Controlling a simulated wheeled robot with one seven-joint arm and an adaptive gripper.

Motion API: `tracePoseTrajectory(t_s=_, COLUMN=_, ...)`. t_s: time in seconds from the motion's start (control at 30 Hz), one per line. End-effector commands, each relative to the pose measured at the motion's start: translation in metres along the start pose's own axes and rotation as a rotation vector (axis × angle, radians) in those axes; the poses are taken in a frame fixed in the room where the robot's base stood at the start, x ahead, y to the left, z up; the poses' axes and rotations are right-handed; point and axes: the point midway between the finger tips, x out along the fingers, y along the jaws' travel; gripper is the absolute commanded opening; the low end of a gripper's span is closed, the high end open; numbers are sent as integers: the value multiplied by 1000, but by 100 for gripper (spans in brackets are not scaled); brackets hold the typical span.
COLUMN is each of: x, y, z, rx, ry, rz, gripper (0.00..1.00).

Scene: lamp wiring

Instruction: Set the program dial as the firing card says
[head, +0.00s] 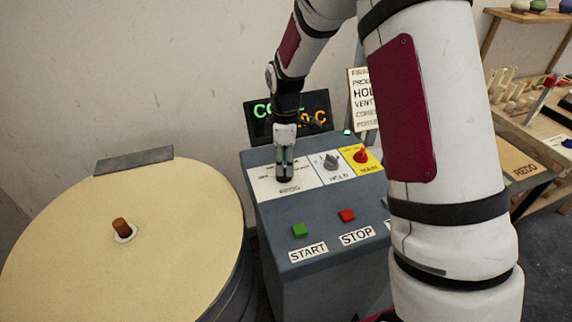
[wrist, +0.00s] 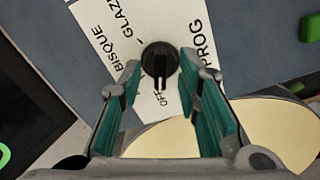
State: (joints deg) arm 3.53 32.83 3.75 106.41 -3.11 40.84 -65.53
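The program dial (wrist: 160,60) is a round black knob with a raised bar on a white plate marked BISQUE, GLAZE, OFF and PROG. Its bar lies along the line toward OFF. In the wrist view my gripper (wrist: 160,66) is open, with one teal-padded finger on each side of the dial; I cannot tell whether they touch it. In the head view my gripper (head: 284,172) points down over the white plate (head: 262,187) and hides the dial. The firing card (head: 359,90) stands behind the console, its right part hidden by my arm; HOL and VENT show.
The grey console (head: 283,222) also carries a grey HOLD knob (head: 330,162), a red knob (head: 361,155) on yellow, a green START button (head: 299,230) and a red STOP button (head: 346,215). A display (head: 316,104) stands behind. A round kiln lid (head: 185,215) is at left.

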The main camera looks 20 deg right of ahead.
Motion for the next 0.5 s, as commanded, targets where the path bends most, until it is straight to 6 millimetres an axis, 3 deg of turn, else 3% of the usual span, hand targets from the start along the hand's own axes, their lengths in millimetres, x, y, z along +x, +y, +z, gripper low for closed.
tracePoseTrajectory(t_s=0.17, x=12, y=-1, z=0, rx=0, ry=0, rz=-1, gripper=31)
tracePoseTrajectory(t_s=0.47, x=14, y=0, z=0, rx=0, ry=0, rz=0, gripper=31)
tracePoseTrajectory(t_s=0.5, x=14, y=0, z=0, rx=0, ry=0, rz=0, gripper=24)
